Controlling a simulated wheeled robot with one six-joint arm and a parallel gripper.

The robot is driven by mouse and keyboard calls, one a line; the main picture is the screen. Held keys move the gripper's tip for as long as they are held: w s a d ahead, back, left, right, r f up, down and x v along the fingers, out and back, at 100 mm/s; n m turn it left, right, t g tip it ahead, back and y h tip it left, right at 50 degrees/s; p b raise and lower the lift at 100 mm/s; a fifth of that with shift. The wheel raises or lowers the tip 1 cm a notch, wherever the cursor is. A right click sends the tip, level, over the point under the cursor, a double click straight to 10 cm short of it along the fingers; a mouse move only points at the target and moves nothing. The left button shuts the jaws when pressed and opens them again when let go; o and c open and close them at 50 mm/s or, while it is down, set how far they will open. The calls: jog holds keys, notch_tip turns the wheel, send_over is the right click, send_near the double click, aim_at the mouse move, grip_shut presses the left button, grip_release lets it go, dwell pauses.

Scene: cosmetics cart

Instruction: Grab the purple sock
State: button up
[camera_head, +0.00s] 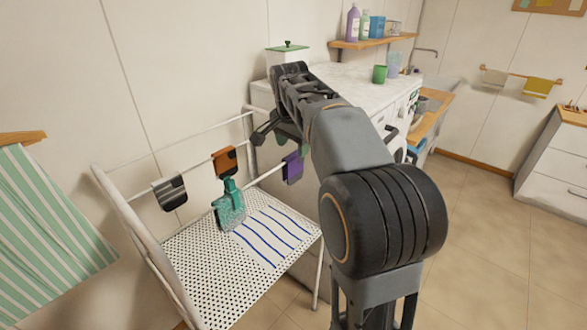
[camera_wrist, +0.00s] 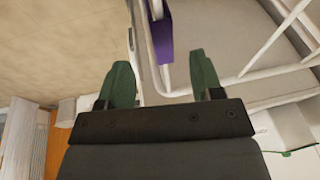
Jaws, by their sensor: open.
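The purple sock (camera_head: 292,168) hangs folded over the front rail of a white drying rack (camera_head: 172,259), near its right end. In the wrist view the purple sock (camera_wrist: 163,39) is at the top, ahead of and between the fingertips. My gripper (camera_wrist: 163,82) is open and empty, its two green fingers apart, and not touching the sock. In the head view my gripper (camera_head: 274,132) is above and slightly left of the sock, partly hidden by my own arm.
A striped cloth (camera_head: 268,238) lies on the perforated shelf. A white counter with a green cup (camera_head: 380,74) stands behind. The floor at right is clear.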

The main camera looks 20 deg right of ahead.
aim_at(294, 155)
jog(key=shift+p+x, duration=0.35)
jog(key=shift+x, duration=2.35)
jog(key=shift+w, duration=0.2)
jog(key=c, duration=1.1)
